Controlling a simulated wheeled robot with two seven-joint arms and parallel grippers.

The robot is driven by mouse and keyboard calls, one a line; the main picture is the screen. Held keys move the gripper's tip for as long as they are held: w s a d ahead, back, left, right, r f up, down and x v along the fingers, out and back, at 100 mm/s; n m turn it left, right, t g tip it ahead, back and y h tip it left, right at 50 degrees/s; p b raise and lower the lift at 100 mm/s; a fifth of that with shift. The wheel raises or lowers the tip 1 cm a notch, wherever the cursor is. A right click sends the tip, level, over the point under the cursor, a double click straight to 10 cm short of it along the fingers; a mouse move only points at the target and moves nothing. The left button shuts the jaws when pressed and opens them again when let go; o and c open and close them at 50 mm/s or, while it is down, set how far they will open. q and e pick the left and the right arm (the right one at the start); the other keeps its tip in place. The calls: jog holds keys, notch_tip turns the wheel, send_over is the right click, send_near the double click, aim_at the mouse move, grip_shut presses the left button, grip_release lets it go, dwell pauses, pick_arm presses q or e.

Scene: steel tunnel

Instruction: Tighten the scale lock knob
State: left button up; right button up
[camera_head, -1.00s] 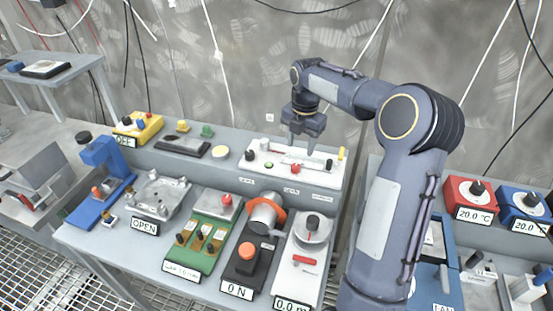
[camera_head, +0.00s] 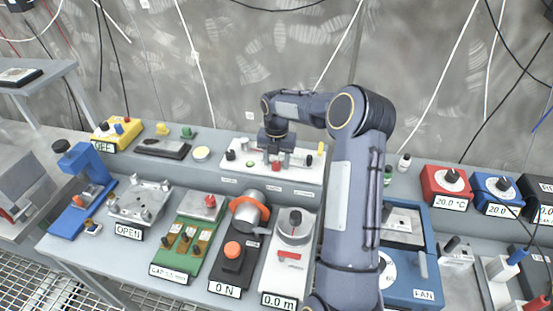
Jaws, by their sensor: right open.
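A white panel (camera_head: 300,174) at the back of the bench carries a red knob (camera_head: 276,166), a black knob (camera_head: 230,155), a green button (camera_head: 250,164) and a yellow post (camera_head: 321,148). I cannot tell for certain which knob is the scale lock knob. My right gripper (camera_head: 274,156) points down, open, over the middle of this panel, close to the red knob. Its fingers hide part of the panel behind, and I cannot tell whether they touch anything. My left gripper is out of view.
In front stand a white device reading 0.0 m (camera_head: 294,239), a device reading 0 N (camera_head: 233,262) with an orange knob, and a green board (camera_head: 186,246). A blue unit (camera_head: 425,270) is right of my arm. Red (camera_head: 446,186) and blue (camera_head: 496,193) temperature boxes stand farther right.

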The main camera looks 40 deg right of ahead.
jog(key=shift+c, duration=0.5)
jog(key=c, duration=0.9)
